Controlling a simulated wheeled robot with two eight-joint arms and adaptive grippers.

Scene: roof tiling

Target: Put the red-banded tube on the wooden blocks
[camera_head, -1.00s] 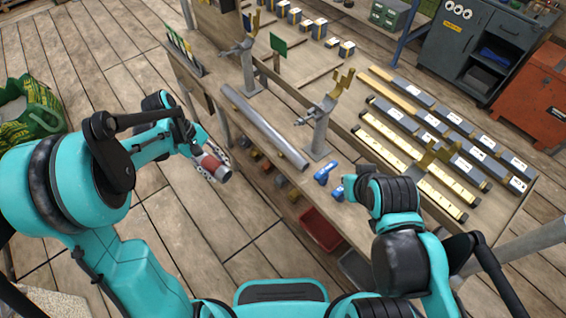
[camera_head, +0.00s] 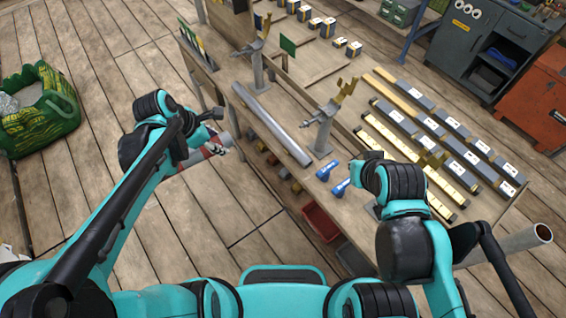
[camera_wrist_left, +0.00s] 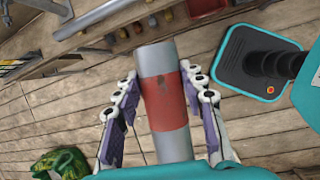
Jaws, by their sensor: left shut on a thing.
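The red-banded tube (camera_wrist_left: 155,58) is grey with a broad red band (camera_wrist_left: 165,102). In the left wrist view it lies between the two fingers of my left gripper (camera_wrist_left: 160,92), which is shut on it at the band. In the head view the left gripper (camera_head: 212,150) holds it in the air, left of the workbench; my wrist partly hides it. My right arm shows at the bench's near side, but its gripper cannot be made out. Gold notched pieces (camera_head: 347,86) stand on the bench; I cannot tell which pieces are the wooden blocks.
A long grey tube (camera_head: 270,124) lies along the bench's near edge beside metal stands (camera_head: 322,130). Blue tools (camera_head: 340,187) lie near my right arm. Several yellow and grey bars (camera_head: 405,118) fill the bench's right. A green bag (camera_head: 45,125) stands on the floor, left; wooden floor between is clear.

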